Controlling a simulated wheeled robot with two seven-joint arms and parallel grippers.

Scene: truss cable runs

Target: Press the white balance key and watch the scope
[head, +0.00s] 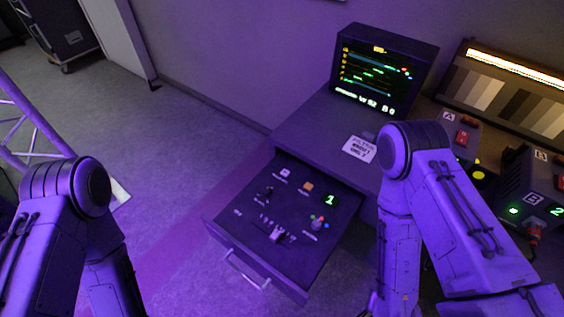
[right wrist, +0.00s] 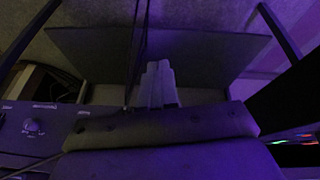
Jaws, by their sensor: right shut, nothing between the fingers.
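A pulled-out control panel (head: 250,222) has a white key (head: 284,173), an orange key (head: 307,187), small levers, a knob and a green "1" display. Its labels are too small to read, so I cannot tell which key is white balance. The scope screen (head: 376,80) stands behind it, lit with yellow, green and cyan lines and white characters. My right gripper (right wrist: 158,84) shows shut and empty in the right wrist view, apart from the keys. My left arm comes in at the left of the head view, but its gripper is out of frame.
A white handwritten card (head: 359,149) lies on the desk below the screen. A lit grey-scale chart (head: 505,95) and boxes marked A (head: 455,130) and B (head: 533,195) stand at the right. A truss (head: 30,125) stands at the left.

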